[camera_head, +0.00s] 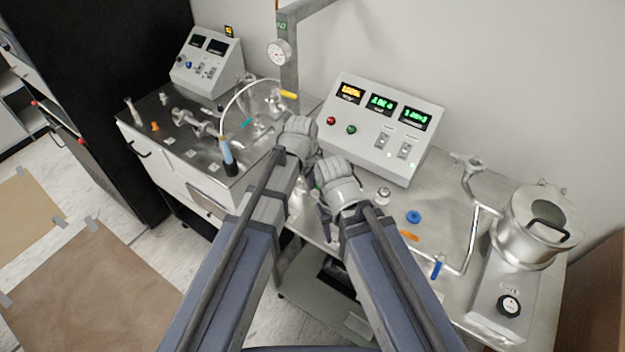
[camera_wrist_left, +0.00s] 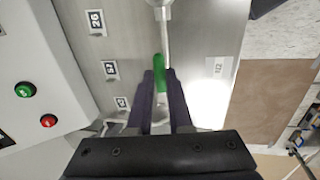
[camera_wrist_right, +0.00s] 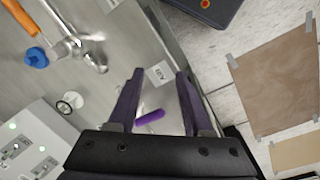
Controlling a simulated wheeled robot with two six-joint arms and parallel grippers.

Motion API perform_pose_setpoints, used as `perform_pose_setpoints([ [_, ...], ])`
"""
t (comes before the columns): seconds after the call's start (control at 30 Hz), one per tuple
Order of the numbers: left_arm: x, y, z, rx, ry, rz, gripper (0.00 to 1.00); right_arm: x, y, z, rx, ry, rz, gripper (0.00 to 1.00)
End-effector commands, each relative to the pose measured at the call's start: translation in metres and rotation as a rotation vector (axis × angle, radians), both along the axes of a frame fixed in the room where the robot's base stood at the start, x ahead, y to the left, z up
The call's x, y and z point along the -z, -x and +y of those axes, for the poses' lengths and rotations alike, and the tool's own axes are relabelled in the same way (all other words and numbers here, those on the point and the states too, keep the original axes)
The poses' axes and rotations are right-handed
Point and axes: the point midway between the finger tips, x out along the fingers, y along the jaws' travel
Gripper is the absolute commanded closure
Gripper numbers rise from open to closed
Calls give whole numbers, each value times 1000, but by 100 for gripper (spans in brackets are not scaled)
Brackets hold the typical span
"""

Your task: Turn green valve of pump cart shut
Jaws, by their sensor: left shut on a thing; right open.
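The green valve handle (camera_wrist_left: 159,75) shows in the left wrist view as a green bar on a metal pipe above the steel top. My left gripper (camera_wrist_left: 161,78) is shut on it, with one dark finger on each side. In the head view my forearms and wrists hide the green handle. My right gripper (camera_wrist_right: 160,74) is open over the steel cart top. A purple handle (camera_wrist_right: 150,117) shows between its fingers, and I cannot tell whether they touch it.
A console (camera_head: 375,125) with lit displays stands at the back of the cart. A blue knob (camera_head: 414,216), an orange handle (camera_head: 409,235), a blue handle (camera_head: 437,267) and a steel vessel (camera_head: 540,225) are to the right. A second bench with glassware and a console (camera_head: 207,65) stands left.

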Motion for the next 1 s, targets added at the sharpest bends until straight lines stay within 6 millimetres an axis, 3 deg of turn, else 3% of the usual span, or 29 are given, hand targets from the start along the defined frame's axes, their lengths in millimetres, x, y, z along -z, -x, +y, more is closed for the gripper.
perform_pose_setpoints([
  [0.73,0,0,0,2,0,1,100,0,0,0,0,0,0,50],
  [1.0,0,4,3,85,0,0,100,0,0,0,0,0,0,50],
])
